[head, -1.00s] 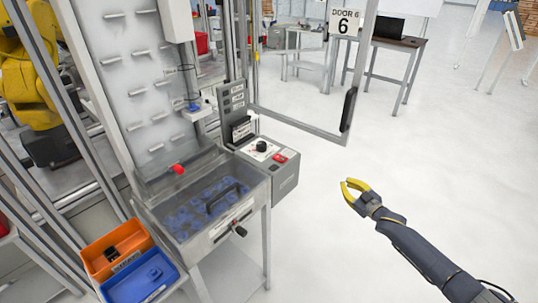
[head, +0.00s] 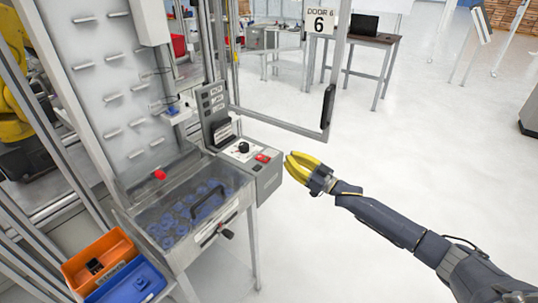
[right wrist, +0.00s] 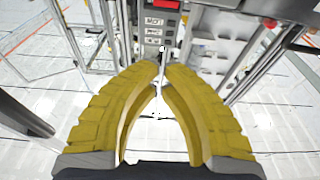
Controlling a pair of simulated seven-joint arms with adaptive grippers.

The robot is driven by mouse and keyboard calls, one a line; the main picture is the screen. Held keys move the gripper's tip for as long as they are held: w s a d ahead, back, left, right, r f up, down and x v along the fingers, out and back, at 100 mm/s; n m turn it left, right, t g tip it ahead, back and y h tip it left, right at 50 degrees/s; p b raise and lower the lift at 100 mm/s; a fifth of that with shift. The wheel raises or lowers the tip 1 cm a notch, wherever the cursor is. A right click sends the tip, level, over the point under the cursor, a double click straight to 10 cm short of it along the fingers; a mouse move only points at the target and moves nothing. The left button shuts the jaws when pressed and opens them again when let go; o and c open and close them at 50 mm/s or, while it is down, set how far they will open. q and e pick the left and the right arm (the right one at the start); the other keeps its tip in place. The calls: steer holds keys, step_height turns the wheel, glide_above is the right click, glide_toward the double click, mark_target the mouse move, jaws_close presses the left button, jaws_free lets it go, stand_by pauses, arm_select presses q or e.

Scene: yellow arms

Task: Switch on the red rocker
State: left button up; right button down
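The red rocker (head: 262,158) sits on the top of a grey control box (head: 255,168) at the right side of the machine, beside a black knob (head: 243,147). My right gripper (head: 290,163) has yellow fingers drawn together, with nothing between them. It is just right of the box in the head view, apart from the rocker, pointing left. In the right wrist view the fingertips (right wrist: 160,68) come together at the middle, and a red patch that looks like the rocker (right wrist: 167,4) shows at the top edge, partly cut off. My left gripper is not in view.
A clear-lidded tray of blue parts (head: 187,212) with a black handle stands left of the box. A red button (head: 159,175) is above it. An open door frame (head: 327,105) stands behind my gripper. Orange (head: 98,262) and blue bins (head: 130,285) are lower left.

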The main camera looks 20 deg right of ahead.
step_height(320, 180, up, 2)
glide_above(269, 162)
step_height(269, 162, down, 2)
steer(key=shift+f, duration=0.95)
steer(key=shift+s, duration=0.1)
